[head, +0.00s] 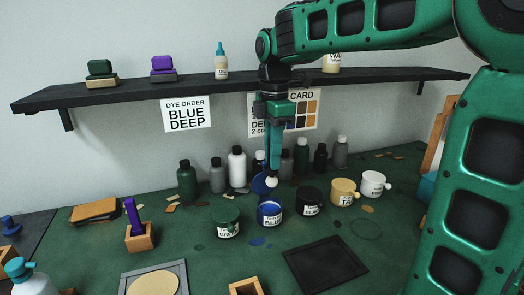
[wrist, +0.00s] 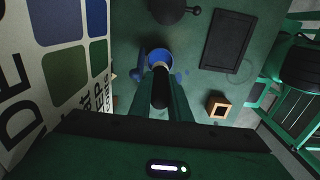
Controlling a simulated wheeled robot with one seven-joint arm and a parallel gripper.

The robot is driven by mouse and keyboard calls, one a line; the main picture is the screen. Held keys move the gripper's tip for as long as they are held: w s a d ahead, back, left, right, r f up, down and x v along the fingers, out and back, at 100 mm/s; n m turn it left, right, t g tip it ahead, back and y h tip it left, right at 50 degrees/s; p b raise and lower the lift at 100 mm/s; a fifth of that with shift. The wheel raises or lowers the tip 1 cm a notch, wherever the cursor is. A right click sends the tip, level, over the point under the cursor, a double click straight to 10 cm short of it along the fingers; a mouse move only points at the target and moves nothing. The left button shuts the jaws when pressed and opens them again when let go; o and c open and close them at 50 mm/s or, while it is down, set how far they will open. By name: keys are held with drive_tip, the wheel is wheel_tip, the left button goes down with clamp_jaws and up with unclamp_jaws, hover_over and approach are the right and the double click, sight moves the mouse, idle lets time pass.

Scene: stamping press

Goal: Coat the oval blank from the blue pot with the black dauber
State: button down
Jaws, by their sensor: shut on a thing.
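The blue pot (head: 270,219) stands open on the green bench, labelled BLUE, and it also shows in the wrist view (wrist: 153,51). My gripper (head: 273,168) is shut on the black dauber, whose dark handle (wrist: 160,88) shows between the fingers in the wrist view. Its pale round tip (head: 271,182) points down, above and slightly behind the pot in the head view, apart from it. The tip shows no clear blue. The oval blank (head: 153,285) is cream and lies in a grey frame at the front left, partly cut off.
Green (head: 226,223), black (head: 310,202), tan (head: 343,192) and white (head: 373,184) pots flank the blue one. Several bottles stand behind. A purple dauber (head: 132,215) stands in a wooden block. An empty wooden holder (wrist: 212,110) and a black tray (head: 325,264) are in front.

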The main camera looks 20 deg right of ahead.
sight(268, 184)
drive_tip(key=shift+a+f, duration=0.15)
drive_tip(key=shift+f, duration=2.25)
drive_tip(key=shift+a+f, duration=0.1)
drive_tip(key=shift+f, duration=2.3)
drive_tip(key=shift+w, duration=0.25)
drive_tip(key=shift+w, duration=0.3)
drive_tip(key=shift+s, duration=0.2)
drive_tip(key=shift+s, duration=0.35)
drive_tip(key=shift+w, duration=0.25)
drive_tip(key=shift+w, duration=0.3)
